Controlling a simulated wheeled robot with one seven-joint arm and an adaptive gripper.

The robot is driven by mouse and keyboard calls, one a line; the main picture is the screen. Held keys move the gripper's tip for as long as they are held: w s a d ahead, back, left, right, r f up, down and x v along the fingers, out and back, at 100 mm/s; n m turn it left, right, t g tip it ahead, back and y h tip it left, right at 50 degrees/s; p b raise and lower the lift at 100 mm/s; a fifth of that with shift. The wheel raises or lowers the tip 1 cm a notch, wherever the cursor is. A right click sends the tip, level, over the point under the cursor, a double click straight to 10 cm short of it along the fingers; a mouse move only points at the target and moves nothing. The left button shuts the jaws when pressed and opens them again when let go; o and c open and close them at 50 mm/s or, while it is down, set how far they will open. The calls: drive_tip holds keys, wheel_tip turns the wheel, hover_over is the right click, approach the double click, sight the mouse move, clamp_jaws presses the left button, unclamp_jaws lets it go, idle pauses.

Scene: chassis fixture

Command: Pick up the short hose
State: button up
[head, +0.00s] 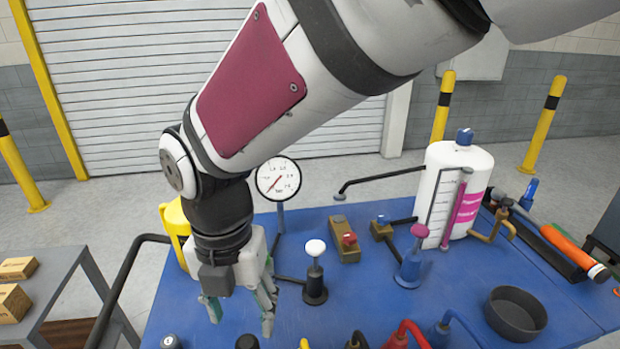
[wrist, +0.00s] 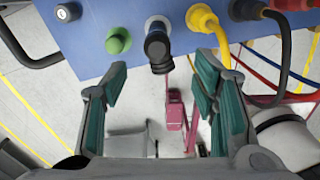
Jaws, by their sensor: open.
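My gripper (head: 242,312) is open and empty, pointing down over the front left of the blue bench. In the wrist view, my gripper (wrist: 160,80) has its green-padded fingers spread. A short black tube-like piece with a blue end (wrist: 158,50) stands at the panel edge, in the gap beyond the fingertips, and nothing is seen touching it. A yellow hose (wrist: 205,22) curves down right of it. A red hose (head: 410,333) and a blue hose (head: 455,322) show at the head view's bottom edge. I cannot tell which one is the short hose.
A gauge (head: 278,179), a white-topped black lever (head: 315,270) and a yellow container (head: 176,225) stand close to my gripper. A black bowl (head: 515,314) and a white tank (head: 453,190) are farther right. A green knob (wrist: 118,40) sits left of the black piece.

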sight(249, 342)
wheel_tip(249, 342, down, 8)
drive_tip(key=shift+w+a+f+p, duration=0.1)
drive_tip(key=shift+f+p, duration=0.25)
drive_tip(key=shift+f, duration=1.05)
drive_tip(key=shift+a+f+p, duration=0.1)
drive_tip(key=shift+f+p, duration=0.2)
drive_tip(key=shift+f, duration=1.1)
clamp_jaws()
